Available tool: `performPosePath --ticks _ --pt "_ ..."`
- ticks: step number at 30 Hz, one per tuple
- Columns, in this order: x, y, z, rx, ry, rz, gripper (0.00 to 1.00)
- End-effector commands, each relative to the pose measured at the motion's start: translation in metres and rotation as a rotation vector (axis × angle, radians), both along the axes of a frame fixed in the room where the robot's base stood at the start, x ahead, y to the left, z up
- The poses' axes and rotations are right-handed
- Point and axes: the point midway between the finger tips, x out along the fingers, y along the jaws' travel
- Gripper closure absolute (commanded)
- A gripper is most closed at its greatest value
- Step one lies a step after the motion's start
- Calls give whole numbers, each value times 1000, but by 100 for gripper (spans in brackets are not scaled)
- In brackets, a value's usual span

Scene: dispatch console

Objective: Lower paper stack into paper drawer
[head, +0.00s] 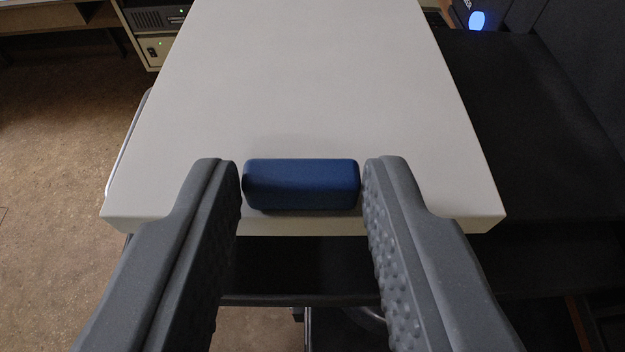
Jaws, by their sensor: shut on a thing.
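The paper stack (310,90) is a large pale grey-white slab that fills the middle of the head view and runs away from me past the top edge. A blue block (301,184) sits on its near end, like a grip. My gripper (301,186) has one grey, studded finger on each side of this block and is shut on it. The slab looks about level. The paper drawer cannot be made out; the slab hides most of what lies under it.
A dark surface (545,130) lies to the right and shows below the slab's near edge. A cabinet with small green lights (155,48) stands at the upper left. A round blue light (477,20) glows at the upper right. Brown floor (60,160) is clear at left.

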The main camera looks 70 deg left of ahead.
Motion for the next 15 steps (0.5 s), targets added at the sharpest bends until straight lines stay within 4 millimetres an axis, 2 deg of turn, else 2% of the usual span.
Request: performPosePath --ticks 15 --pt "2 -7 -36 0 1 -15 99"
